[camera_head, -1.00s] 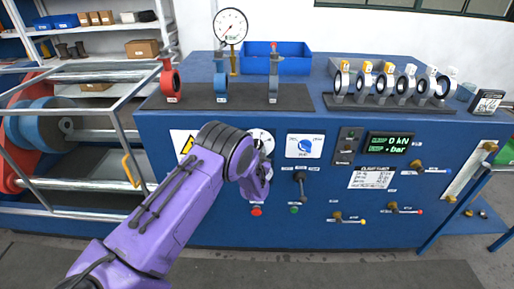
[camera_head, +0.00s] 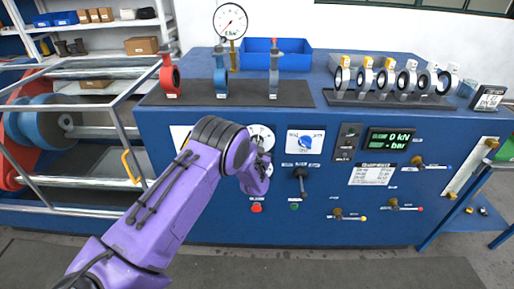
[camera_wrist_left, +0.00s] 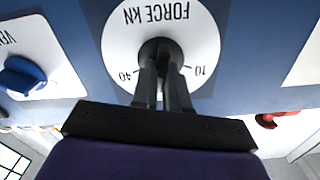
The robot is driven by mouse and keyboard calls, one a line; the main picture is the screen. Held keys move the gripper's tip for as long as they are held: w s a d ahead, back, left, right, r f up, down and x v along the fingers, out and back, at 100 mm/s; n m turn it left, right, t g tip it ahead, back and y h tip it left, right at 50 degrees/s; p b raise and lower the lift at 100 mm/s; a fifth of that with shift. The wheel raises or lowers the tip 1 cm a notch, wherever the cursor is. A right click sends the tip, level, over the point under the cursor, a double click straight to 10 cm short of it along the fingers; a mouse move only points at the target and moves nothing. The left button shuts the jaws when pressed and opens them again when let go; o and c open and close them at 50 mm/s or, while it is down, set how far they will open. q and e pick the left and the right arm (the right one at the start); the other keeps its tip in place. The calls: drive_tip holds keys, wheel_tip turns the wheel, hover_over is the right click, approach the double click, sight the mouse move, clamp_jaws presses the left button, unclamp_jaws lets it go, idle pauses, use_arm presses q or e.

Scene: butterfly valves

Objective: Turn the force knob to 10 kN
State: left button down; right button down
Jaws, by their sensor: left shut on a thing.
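The force knob (camera_wrist_left: 160,48) is a dark knob at the centre of a white round dial plate (camera_wrist_left: 120,35) marked FORCE KN, with 40 and 10 printed on it. The plate appears upside down in the left wrist view. My left gripper (camera_wrist_left: 163,75) is shut on the knob, its two dark fingers reaching onto it. In the head view my purple left gripper (camera_head: 262,165) covers the knob and the lower part of the dial plate (camera_head: 262,131). The display (camera_head: 390,141) reads 0 kN and - bar. My right gripper is out of view.
A blue knob (camera_head: 305,142) on a white plate sits right of the dial, with a black lever (camera_head: 301,180) below it. A red button (camera_head: 256,207) and a green one (camera_head: 294,207) are low on the blue panel. Valves stand on top of the bench.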

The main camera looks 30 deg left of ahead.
use_arm(q)
drive_tip(key=shift+s+a+f+n+b, duration=0.1)
drive_tip(key=shift+a+n+b, duration=0.05)
drive_tip(key=shift+n+b, duration=3.35)
drive_tip(key=shift+s+a+f+n+b, duration=0.15)
drive_tip(key=shift+n+b, duration=2.05)
drive_tip(key=shift+n, duration=2.5)
drive_tip(key=shift+r, duration=0.1)
drive_tip(key=c, duration=1.1)
unclamp_jaws()
drive_tip(key=shift+c, duration=0.2)
drive_tip(key=b+v, duration=0.2)
drive_tip(key=v, duration=0.8)
drive_tip(key=shift+s, duration=0.2)
